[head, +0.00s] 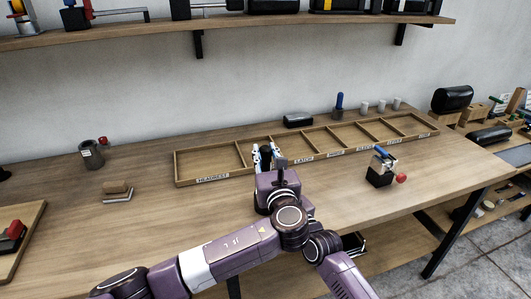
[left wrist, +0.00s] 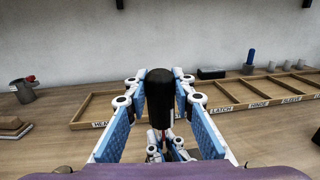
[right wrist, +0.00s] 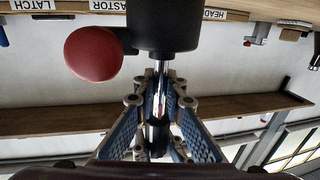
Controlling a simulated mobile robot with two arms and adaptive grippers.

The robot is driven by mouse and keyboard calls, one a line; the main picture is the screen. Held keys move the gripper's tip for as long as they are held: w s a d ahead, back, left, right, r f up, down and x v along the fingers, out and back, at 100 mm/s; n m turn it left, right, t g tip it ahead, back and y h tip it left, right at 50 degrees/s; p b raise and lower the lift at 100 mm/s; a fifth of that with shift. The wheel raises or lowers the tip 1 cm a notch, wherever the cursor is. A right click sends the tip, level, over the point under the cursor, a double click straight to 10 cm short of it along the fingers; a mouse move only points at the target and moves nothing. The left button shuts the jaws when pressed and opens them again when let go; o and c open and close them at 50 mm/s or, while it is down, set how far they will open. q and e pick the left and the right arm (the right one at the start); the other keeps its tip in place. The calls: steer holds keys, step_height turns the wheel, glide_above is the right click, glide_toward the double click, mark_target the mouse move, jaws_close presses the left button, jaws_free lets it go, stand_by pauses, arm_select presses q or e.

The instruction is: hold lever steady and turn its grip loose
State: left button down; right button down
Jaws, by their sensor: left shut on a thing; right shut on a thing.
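My left gripper (head: 267,153) is shut around the lever's upright black grip (left wrist: 161,96), which fills the gap between its blue-padded fingers in the left wrist view. In the right wrist view, which is upside down, my right gripper (right wrist: 160,101) is shut on the lever's bright metal rod (right wrist: 158,84). A black cylindrical body (right wrist: 162,24) with a red ball (right wrist: 94,54) beside it joins the rod's end. A dark part lies farther along the rod, partly hidden by finger linkages. In the head view, my left wrist hides the right gripper and most of the lever.
A labelled wooden tray (head: 183,183) runs behind the grippers. A black block (head: 378,177) with a blue-topped part and red ball stands to the right. The front right tabletop is clear.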

arm_select(q)
steer(key=shift+a, duration=0.1)
steer(key=c, duration=1.6)
jaws_free()
steer(key=s, duration=0.4)
steer(key=s+d, duration=0.1)
steer(key=s, duration=0.2)
steer(key=s+d, duration=0.1)
steer(key=s, duration=0.3)
steer(key=shift+s+d, duration=0.25)
steer(key=shift+s, duration=0.1)
